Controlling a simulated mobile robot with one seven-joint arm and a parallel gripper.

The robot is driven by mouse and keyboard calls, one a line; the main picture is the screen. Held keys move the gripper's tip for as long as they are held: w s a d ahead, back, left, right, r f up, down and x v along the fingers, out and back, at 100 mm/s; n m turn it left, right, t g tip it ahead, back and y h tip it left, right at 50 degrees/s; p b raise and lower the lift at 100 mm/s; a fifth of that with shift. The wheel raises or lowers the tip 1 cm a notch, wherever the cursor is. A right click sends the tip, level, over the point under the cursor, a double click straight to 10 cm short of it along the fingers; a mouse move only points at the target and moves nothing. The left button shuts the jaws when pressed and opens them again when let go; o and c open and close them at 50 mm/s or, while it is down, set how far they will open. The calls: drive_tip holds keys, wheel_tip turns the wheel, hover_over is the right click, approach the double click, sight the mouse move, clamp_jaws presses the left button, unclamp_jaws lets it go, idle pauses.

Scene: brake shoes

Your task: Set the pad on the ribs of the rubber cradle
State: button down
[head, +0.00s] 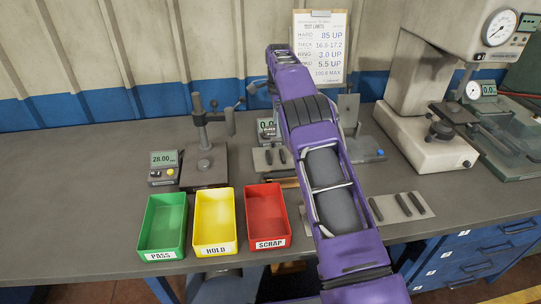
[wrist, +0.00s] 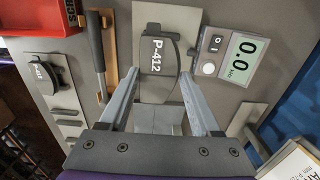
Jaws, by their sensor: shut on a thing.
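In the wrist view my gripper (wrist: 158,74) has its two fingers on either side of a dark pad marked P-412 (wrist: 154,52) and is shut on it. The pad is face up over a light grey plate; whether it touches anything beneath cannot be told. A pale grey block (wrist: 158,118) shows between the fingers, nearer the wrist. In the head view my purple arm hides the gripper and the held pad.
A meter reading 0.0 (wrist: 236,55) is close right of the pad in the wrist view. A dark-handled tool (wrist: 97,45) and another P-412 pad (wrist: 44,76) lie left. Green (head: 162,225), yellow (head: 214,220) and red (head: 267,215) bins stand at the bench front. A gauge stand (head: 205,150) is behind them.

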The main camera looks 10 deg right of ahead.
wheel_tip(320, 180, down, 10)
drive_tip(key=shift+r+b, duration=0.1)
drive_tip(key=shift+b, duration=0.25)
drive_tip(key=shift+f, duration=0.2)
drive_tip(key=shift+c, duration=0.5)
unclamp_jaws()
wheel_tip(320, 180, up, 12)
drive_tip(key=shift+r+p, duration=0.15)
drive_tip(key=shift+p, duration=0.5)
